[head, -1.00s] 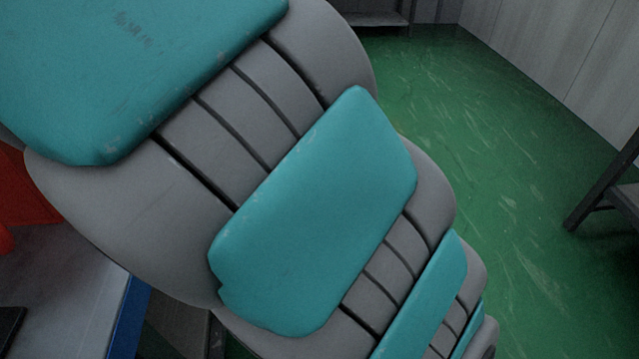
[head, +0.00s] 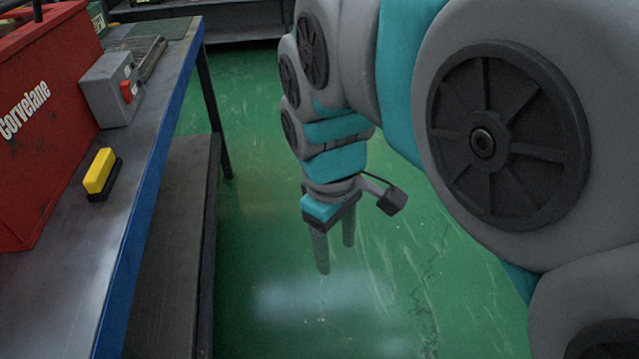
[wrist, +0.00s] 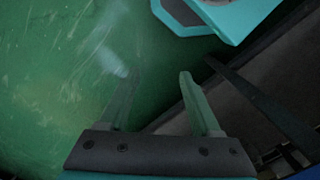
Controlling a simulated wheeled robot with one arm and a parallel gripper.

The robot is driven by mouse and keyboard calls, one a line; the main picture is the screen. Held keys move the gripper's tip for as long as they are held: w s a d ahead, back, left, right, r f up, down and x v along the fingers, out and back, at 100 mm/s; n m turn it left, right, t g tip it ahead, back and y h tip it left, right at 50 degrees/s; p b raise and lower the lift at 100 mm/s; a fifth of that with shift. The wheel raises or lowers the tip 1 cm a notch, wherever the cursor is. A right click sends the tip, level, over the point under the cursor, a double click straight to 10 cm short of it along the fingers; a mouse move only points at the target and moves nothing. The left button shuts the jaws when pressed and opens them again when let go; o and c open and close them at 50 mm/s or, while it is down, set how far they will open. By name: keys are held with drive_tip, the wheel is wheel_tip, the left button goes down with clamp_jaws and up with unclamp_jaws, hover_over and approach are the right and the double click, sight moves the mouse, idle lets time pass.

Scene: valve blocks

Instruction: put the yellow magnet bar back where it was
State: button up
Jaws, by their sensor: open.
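The yellow magnet bar (head: 100,171), yellow on top with a black lower part, lies on the grey workbench (head: 75,276) at the left of the head view. It is to the right of a red box marked "Corvelane" (head: 45,120). My gripper (head: 334,258) hangs over the green floor, to the right of the bench and well apart from the bar. Its two fingers point down. In the wrist view my gripper (wrist: 156,75) is open with nothing between its fingers. The bar is not in the wrist view.
A grey switch box with a red button (head: 112,90) stands on the bench behind the bar. The bench has a blue front edge (head: 150,190) and a lower shelf (head: 175,240). The green floor (head: 245,130) beside the bench is clear.

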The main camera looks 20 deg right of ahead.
drive_tip(key=s+d+f+m+g, duration=0.1)
drive_tip(key=s+f+m, duration=0.5)
drive_tip(key=s, duration=0.3)
drive_tip(key=shift+s+d+f+m+y, duration=0.2)
drive_tip(key=shift+d+f+m+y, duration=0.15)
drive_tip(key=shift+f, duration=0.3)
